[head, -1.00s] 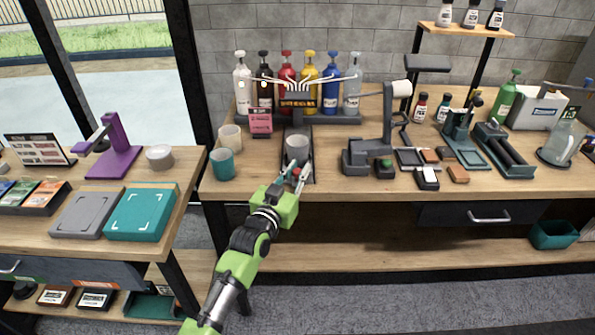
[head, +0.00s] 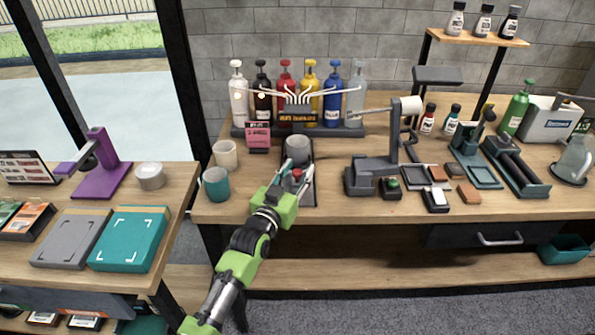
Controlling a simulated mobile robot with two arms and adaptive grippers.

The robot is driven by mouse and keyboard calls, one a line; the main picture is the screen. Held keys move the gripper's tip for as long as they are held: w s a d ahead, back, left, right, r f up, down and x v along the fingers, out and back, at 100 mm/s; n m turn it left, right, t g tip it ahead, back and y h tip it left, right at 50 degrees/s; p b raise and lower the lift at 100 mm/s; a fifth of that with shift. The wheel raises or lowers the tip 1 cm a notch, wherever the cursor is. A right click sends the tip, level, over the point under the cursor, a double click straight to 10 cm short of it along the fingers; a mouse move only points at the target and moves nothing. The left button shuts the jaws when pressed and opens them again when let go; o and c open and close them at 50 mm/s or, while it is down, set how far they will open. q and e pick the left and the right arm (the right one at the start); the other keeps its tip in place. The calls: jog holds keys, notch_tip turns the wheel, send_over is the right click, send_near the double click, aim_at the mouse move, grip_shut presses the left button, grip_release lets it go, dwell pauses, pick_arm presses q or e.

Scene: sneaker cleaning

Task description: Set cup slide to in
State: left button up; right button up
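The cup slide (head: 306,198) is a narrow dark track on the bench, running back under the paint dispenser (head: 298,116). A grey cup (head: 298,150) stands upright on it, close under the dispenser's nozzles. My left gripper (head: 292,178) is over the front part of the slide, just in front of the cup. A small red part (head: 297,173) shows between or beside its fingertips. The fingers are small and partly overlap the slide, so I cannot tell whether they are closed on it. My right gripper is not in view.
A teal cup (head: 216,184) and a cream cup (head: 225,155) stand left of the slide. A side table with a teal pad (head: 128,240) is at left.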

pick_arm(q)
jog(key=shift+s, duration=0.1)
jog(key=shift+s+a+f, duration=0.1)
jog(key=shift+s+a, duration=0.05)
jog(key=v, duration=1.1)
jog(key=shift+s, duration=0.2)
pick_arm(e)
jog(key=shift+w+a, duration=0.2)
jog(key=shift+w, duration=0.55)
